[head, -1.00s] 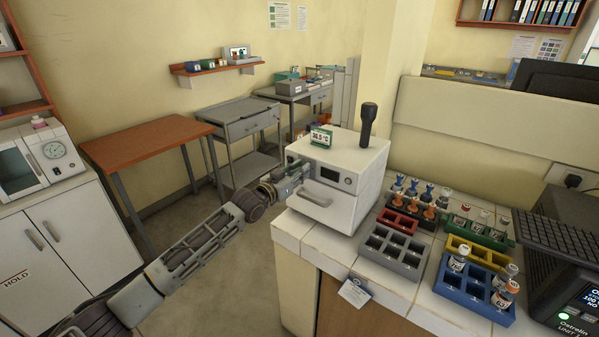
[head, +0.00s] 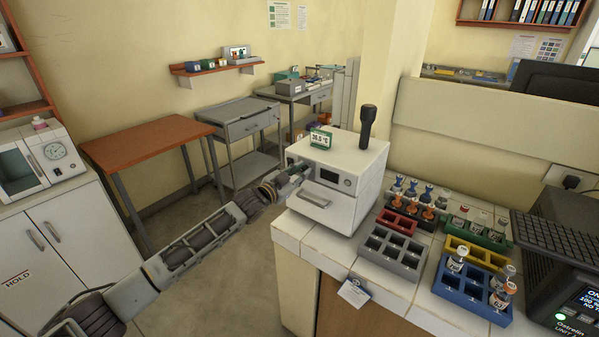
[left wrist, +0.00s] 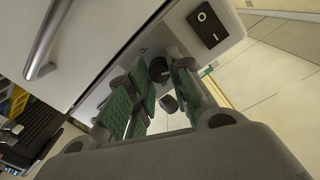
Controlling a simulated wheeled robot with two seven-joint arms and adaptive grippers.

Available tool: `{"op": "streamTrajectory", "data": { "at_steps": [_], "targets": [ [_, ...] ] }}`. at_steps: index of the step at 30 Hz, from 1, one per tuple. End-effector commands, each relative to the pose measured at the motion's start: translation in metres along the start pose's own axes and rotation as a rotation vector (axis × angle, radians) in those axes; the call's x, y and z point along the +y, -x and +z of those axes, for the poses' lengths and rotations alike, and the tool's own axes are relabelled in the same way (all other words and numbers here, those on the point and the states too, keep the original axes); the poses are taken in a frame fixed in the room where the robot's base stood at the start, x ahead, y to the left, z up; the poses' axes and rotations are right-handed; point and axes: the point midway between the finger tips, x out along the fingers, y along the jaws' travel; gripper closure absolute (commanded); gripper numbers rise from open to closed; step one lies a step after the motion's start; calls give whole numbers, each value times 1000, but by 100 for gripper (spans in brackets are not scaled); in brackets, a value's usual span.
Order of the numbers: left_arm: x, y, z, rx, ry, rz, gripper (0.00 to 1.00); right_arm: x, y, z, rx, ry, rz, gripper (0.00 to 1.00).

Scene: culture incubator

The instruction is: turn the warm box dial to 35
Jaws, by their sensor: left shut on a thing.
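The warm box (head: 350,209) is a white cabinet with a drawer-like door and a bar handle, standing on the tiled counter. A small green-framed display (head: 321,138) on top appears to read 36.5 °C. My left gripper (head: 297,172) is at the box's left side. In the left wrist view its green-padded fingers (left wrist: 152,95) are closed around a dark round dial (left wrist: 158,69), largely hidden between them. The dial is hidden in the head view. A black switch (left wrist: 208,25) is on the same side panel. My right gripper is not in view.
A black-handled tool (head: 367,127) stands on the box. Grey (head: 388,262), blue (head: 447,292) and other coloured racks with vials fill the counter to the right. A wooden-topped table (head: 148,142) stands at the left. Floor is free left of the counter.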

Motion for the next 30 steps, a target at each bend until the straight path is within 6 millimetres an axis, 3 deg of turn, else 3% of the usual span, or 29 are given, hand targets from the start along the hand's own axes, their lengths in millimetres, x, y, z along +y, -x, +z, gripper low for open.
{"op": "streamTrajectory", "data": {
  "at_steps": [8, 18, 30],
  "targets": [
    [0, 0, -2, -12, -263, 1, 100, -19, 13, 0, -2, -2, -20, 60],
    [1, 0, -2, -21, -507, 1, 100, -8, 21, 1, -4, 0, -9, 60],
    [2, 0, -1, -24, -595, 0, 100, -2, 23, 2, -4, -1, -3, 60]
  ]
}}
